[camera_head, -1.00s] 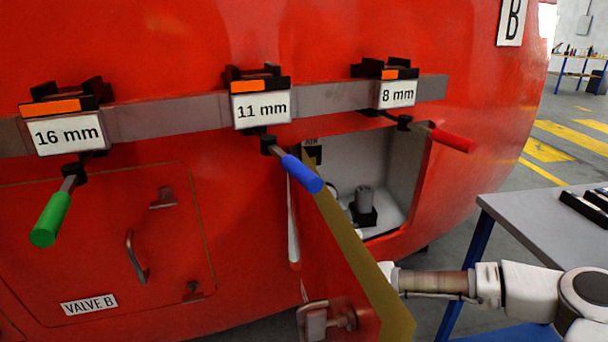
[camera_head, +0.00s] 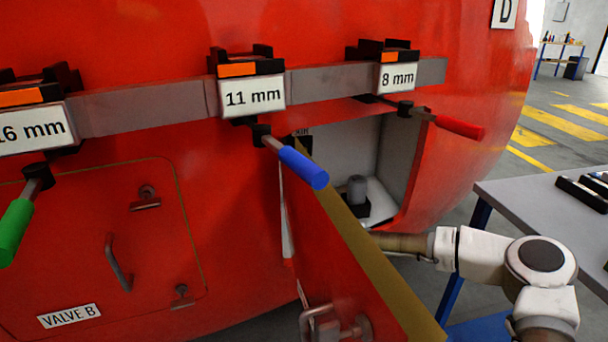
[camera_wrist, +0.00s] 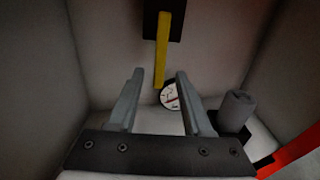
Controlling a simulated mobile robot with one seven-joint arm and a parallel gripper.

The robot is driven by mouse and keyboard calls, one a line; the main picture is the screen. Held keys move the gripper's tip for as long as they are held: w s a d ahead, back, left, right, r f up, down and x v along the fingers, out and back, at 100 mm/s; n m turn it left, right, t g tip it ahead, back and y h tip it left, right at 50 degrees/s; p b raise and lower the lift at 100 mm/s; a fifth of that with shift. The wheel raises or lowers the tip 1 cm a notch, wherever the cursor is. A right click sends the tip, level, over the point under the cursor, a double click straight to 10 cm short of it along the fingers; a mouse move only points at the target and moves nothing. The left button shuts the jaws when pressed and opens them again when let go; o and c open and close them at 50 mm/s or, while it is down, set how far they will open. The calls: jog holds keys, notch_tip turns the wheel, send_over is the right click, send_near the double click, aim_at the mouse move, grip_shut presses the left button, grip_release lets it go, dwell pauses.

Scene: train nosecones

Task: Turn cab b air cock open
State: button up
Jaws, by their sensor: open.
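In the wrist view a yellow handle (camera_wrist: 161,50) hangs straight down from a black block (camera_wrist: 162,22) on the back wall of a pale compartment. I take it for the air cock. My gripper (camera_wrist: 160,73) is open, with one finger on each side of the handle's lower end. I see a gap on both sides; the depth between them is hard to judge. In the head view my gripper and the handle are hidden behind the open red door (camera_head: 345,265) of the compartment (camera_head: 345,150).
A round gauge (camera_wrist: 170,96) sits behind the fingers, and a grey cylinder (camera_wrist: 238,108) stands right of them. Compartment walls are close on both sides. Blue (camera_head: 303,167) and red (camera_head: 458,127) tool handles jut out above the opening. A grey table (camera_head: 540,200) stands at right.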

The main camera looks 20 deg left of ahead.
jog(key=shift+b+x, duration=0.45)
jog(key=shift+x, duration=2.4)
grip_shut()
